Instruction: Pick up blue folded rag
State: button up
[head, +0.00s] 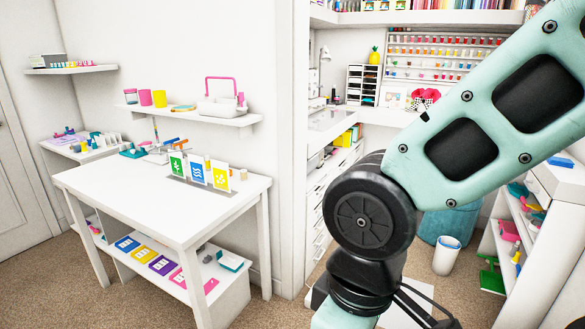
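I see no item that I can clearly identify as the blue folded rag. A small flat blue item (560,161) lies on top of the white shelf unit at the right edge, too small to tell what it is. Another blue item (518,189) sits on a shelf of that unit, also unclear. My arm crosses the right half of the head view and hides part of the closet. My gripper is out of view, so its state does not show.
A white table (130,194) with colored cards stands at left, its lower shelf holding several colored squares. A wall shelf (190,116) is above it. A white bin (447,256) and green dustpan (492,276) stand at right. Carpet is clear before the table.

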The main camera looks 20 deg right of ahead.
aim_at(557, 161)
jog(key=i+l+z, duration=0.25)
jog(key=i+z, duration=0.25)
jog(key=i, duration=0.15)
jog(key=i+z, duration=0.45)
jog(key=i, duration=0.2)
jog(key=i+j+z, duration=0.25)
jog(key=i+z, duration=0.25)
jog(key=i, duration=0.15)
jog(key=i+z, duration=0.15)
jog(key=i, duration=0.4)
jog(key=i+z, duration=0.15)
jog(key=i, duration=0.45)
jog(key=i+j+z, duration=0.15)
jog(key=i, duration=0.4)
